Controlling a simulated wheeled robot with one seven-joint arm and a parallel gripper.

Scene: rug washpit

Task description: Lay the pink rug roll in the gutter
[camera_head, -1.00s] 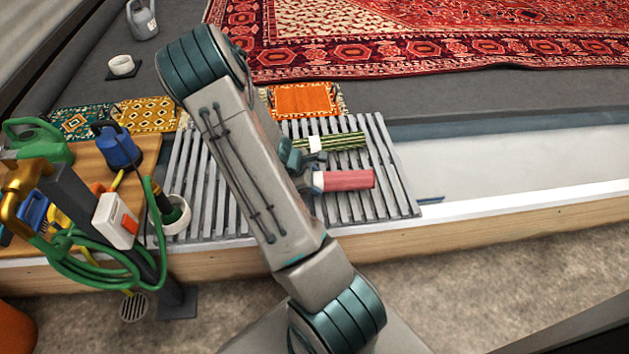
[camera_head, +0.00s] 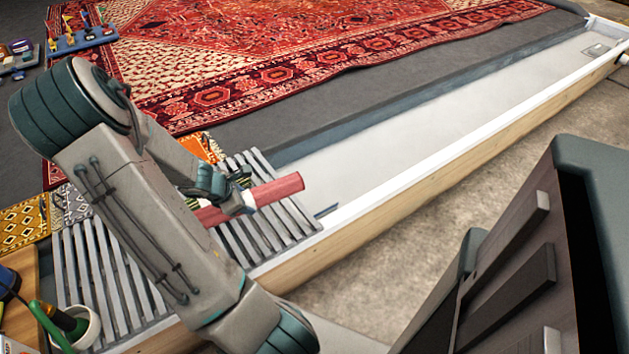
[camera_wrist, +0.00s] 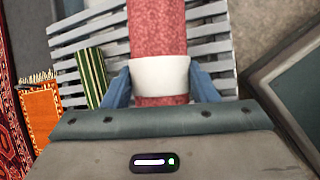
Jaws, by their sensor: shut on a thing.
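The pink rug roll (camera_head: 278,189) has a white band (camera_wrist: 160,76) around it. My gripper (camera_wrist: 160,92) is shut on the roll at this band, with a blue finger on each side. In the head view my gripper (camera_head: 240,198) holds the roll above the slatted grey rack (camera_head: 262,232), partly hidden behind my arm. The gutter (camera_head: 400,125) is the long pale trough with a white rim and wooden side, stretching from beyond the rack's right end to the upper right. The roll's right end points toward it. Its floor is largely bare.
A green striped roll (camera_wrist: 92,76) lies on the rack beside the pink roll. A small orange rug (camera_wrist: 42,115) lies beyond. A large red patterned rug (camera_head: 290,60) covers the floor behind. A white cup (camera_head: 80,325) stands at the rack's left end.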

